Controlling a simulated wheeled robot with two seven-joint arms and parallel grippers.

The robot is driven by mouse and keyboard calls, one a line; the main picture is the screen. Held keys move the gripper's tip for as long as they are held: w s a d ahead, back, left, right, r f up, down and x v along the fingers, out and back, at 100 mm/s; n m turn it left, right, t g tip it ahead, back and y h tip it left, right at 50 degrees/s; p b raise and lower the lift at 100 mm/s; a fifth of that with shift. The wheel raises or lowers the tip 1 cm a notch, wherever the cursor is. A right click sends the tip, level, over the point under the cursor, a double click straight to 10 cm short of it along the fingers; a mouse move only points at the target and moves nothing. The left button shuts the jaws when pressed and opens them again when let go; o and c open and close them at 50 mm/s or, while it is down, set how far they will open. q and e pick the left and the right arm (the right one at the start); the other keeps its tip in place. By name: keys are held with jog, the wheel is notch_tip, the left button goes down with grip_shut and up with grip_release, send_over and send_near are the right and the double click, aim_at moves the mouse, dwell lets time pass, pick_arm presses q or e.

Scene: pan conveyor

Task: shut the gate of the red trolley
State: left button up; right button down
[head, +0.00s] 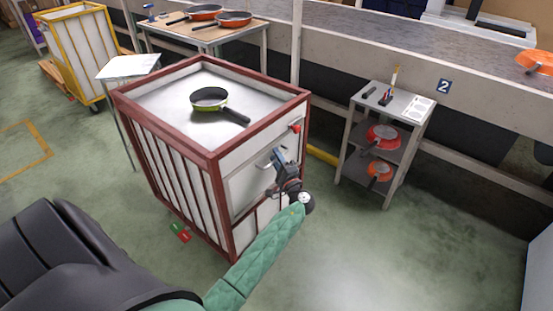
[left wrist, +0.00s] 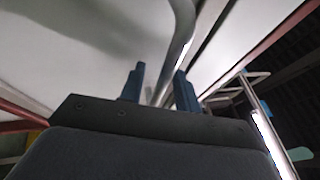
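The red trolley (head: 212,158) stands in the middle of the head view, with a red frame, white panels and a flat top. My left gripper (head: 279,156) is at the handle. In the left wrist view its blue fingers (left wrist: 159,88) stand apart, with the handle bar (left wrist: 180,45) rising between or just beyond them; contact is unclear. My right gripper is not in view.
A dark pan (head: 209,98) lies on the trolley top. A grey shelf stand (head: 371,141) with orange and red pans is at right, before the conveyor (head: 440,62). A yellow trolley (head: 82,50) and a pan table (head: 200,32) are behind. The floor at front right is clear.

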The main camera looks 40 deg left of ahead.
pick_arm(q)
jog(key=v, duration=0.7)
jog(key=shift+s+d+b, duration=0.15)
jog(key=shift+d+b, duration=0.15)
jog(key=shift+b, duration=0.1)
jog(key=shift+f, duration=0.15)
